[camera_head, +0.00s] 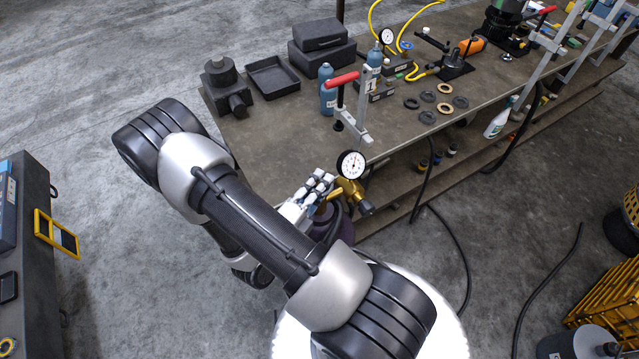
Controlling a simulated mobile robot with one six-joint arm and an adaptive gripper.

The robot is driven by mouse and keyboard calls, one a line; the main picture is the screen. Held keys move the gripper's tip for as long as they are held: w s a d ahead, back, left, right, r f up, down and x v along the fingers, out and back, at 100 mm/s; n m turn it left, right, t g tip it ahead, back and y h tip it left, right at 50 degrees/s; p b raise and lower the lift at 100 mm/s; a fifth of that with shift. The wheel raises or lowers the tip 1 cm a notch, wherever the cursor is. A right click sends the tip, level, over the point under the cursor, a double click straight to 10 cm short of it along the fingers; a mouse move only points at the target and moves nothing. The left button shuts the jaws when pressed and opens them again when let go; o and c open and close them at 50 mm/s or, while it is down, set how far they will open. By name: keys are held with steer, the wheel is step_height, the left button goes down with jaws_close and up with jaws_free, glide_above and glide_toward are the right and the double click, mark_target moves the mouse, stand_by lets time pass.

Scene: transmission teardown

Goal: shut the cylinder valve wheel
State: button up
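A dark purple gas cylinder (342,228) stands at the bench's front edge, mostly hidden behind my arm. A brass valve and regulator body (350,190) sits on its top, with a round white-faced gauge (352,163) above it. My gripper (320,187) is at the left side of the brass valve, very close to it or touching it. I cannot make out the valve wheel; the gripper seems to cover that spot. The fingers are small and overlap the brass parts, so I cannot tell whether they are open or shut on something.
The workbench (270,140) runs from the centre to the upper right. It carries a red-handled clamp (341,79), blue bottles (327,90), a black tray (272,77) and several rings (427,117). A black hose (462,250) hangs to the floor. A yellow crate (600,300) stands lower right.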

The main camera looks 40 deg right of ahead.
jaws_close()
steer(key=shift+m+g, duration=0.4)
steer(key=shift+g, duration=0.2)
steer(key=m+g, duration=0.3)
steer(key=g, duration=0.1)
steer(key=m+g, duration=0.1)
steer(key=g, duration=0.2)
steer(key=m+g+y+b, duration=0.1)
steer(key=m+g, duration=0.1)
steer(key=shift+f+g, duration=0.15)
steer(key=shift+g, duration=0.25)
steer(key=m+g+y+b, duration=0.2)
steer(key=m+g+y, duration=0.2)
steer(key=m+g, duration=0.1)
steer(key=shift+g+b, duration=0.35)
steer(key=shift+g, duration=0.15)
steer(key=shift+m+g+y+b, duration=0.95)
steer(key=shift+m+g+y, duration=0.65)
steer(key=shift+y, duration=0.9)
